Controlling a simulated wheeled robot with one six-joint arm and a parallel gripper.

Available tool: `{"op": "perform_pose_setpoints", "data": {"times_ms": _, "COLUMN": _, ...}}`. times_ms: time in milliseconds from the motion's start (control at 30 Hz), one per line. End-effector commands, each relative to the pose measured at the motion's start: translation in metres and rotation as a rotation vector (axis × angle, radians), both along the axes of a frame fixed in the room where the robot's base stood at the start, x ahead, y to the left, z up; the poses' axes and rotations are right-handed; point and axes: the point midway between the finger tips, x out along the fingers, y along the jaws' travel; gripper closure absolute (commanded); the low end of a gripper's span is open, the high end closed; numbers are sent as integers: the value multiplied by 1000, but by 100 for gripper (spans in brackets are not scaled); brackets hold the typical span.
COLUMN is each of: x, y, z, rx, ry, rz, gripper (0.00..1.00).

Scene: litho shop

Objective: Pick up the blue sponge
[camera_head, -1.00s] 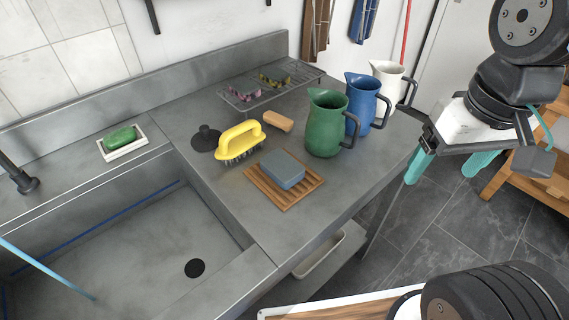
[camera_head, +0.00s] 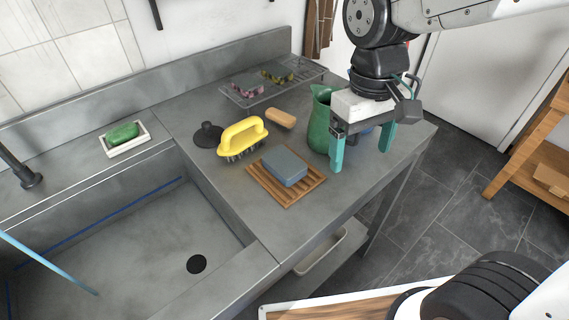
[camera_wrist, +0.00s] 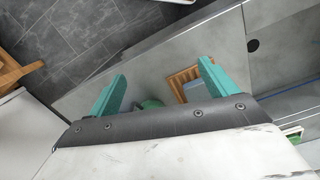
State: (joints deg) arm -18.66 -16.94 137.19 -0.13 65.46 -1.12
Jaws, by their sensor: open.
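The blue sponge (camera_head: 285,166) lies flat on a slatted wooden rack (camera_head: 262,180) on the steel counter, right of the sink. My gripper (camera_head: 362,152) has two teal fingers spread apart with nothing between them. It hangs above the counter, to the right of the sponge and in front of the jugs in the head view. In the wrist view, part of the sponge (camera_wrist: 194,90) and rack (camera_wrist: 176,80) show beside the right finger, partly hidden by it. My gripper (camera_wrist: 160,88) is open there too.
A green jug (camera_head: 319,125) stands close behind my gripper; the other jugs are mostly hidden. The sink (camera_head: 130,240) is at left, with green soap (camera_head: 122,133) beyond.

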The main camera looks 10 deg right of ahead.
Motion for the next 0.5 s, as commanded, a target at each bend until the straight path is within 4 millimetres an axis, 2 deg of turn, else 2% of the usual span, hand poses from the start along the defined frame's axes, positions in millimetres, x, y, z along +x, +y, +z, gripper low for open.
{"op": "perform_pose_setpoints", "data": {"times_ms": 33, "x": 14, "y": 19, "z": -9, "rx": -5, "ry": 16, "rz": 47, "gripper": 15}}
{"op": "perform_pose_setpoints", "data": {"times_ms": 100, "x": 31, "y": 42, "z": -20, "rx": -6, "ry": 22, "rz": 101, "gripper": 15}}
{"op": "perform_pose_setpoints", "data": {"times_ms": 300, "x": 72, "y": 95, "z": -46, "rx": 6, "ry": 2, "rz": 210, "gripper": 15}}
{"op": "perform_pose_setpoints", "data": {"times_ms": 433, "x": 99, "y": 114, "z": -46, "rx": 32, "ry": -58, "rz": 237, "gripper": 15}}
{"op": "perform_pose_setpoints", "data": {"times_ms": 500, "x": 105, "y": 117, "z": -45, "rx": 44, "ry": -86, "rz": 245, "gripper": 15}}
